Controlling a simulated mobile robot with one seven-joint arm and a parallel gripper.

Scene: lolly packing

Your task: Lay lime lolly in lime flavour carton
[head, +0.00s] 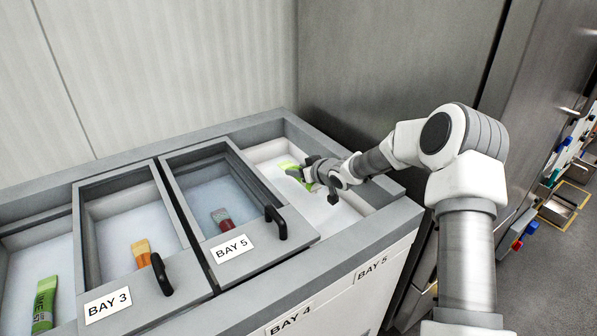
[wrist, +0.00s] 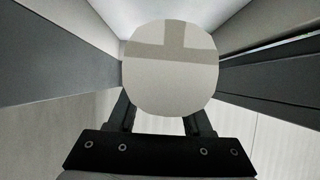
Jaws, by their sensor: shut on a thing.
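A bright green lolly (head: 289,167), which looks like a lime one, is at my gripper (head: 316,178) in the open right-hand bay of the freezer chest. My gripper is shut on it, low in the bay near the white floor. In the wrist view, my two dark fingers (wrist: 158,118) reach toward a pale round shape (wrist: 170,75); I cannot tell whether it is the lolly's end. Another green pack (head: 44,305), with partly readable lettering, lies in the far-left bay. No lime flavour carton can be made out.
The freezer chest's rim (head: 375,222) surrounds the open bay. Lids labelled BAY 3 (head: 108,304) and BAY 5 (head: 232,248) have upright black handles. Orange and dark red packs lie beneath them. Yellow-edged containers (head: 557,210) and coloured items stand far right.

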